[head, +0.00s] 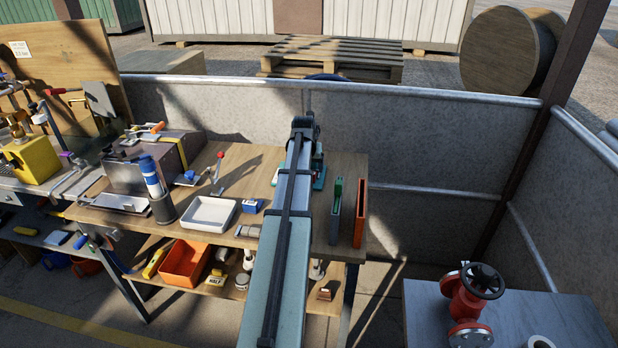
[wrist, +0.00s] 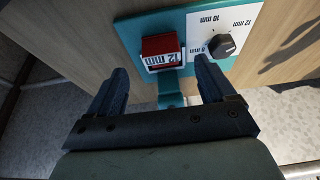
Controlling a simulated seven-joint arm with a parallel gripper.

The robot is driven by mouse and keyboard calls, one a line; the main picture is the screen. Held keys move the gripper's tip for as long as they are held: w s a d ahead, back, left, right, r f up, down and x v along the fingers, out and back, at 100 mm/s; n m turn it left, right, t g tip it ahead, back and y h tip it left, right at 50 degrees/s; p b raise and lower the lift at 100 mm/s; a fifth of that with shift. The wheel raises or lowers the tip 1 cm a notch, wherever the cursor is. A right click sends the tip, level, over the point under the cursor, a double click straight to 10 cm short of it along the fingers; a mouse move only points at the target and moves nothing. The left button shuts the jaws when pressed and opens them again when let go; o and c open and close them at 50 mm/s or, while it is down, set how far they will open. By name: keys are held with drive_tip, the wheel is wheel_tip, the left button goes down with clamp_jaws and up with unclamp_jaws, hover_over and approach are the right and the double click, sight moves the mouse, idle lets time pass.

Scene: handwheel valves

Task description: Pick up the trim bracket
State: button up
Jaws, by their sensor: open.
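In the wrist view my gripper (wrist: 160,78) is open, with its two dark fingers spread apart and nothing gripped between them. Just beyond the fingertips is a red block (wrist: 160,45) with a white "12 mm" label, seated on a teal plate (wrist: 128,30). A narrow teal tab (wrist: 170,88) reaches from below the block into the space between the fingers. No part is plainly marked as the trim bracket, and I cannot tell which piece it is. In the head view my arm covers most of the teal plate (head: 319,174) and hides my fingers.
A white dial plate with a black knob (wrist: 221,45) sits right of the red block, close to the right finger. On the wooden bench (head: 262,170) stand a white tray (head: 208,214), a green holder (head: 335,210) and an orange holder (head: 360,212). A grey wall runs behind.

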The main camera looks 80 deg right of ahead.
drive_tip(key=shift+x, duration=2.25)
drive_tip(key=shift+w, duration=0.1)
drive_tip(key=c, duration=1.3)
drive_tip(key=shift+r, duration=0.15)
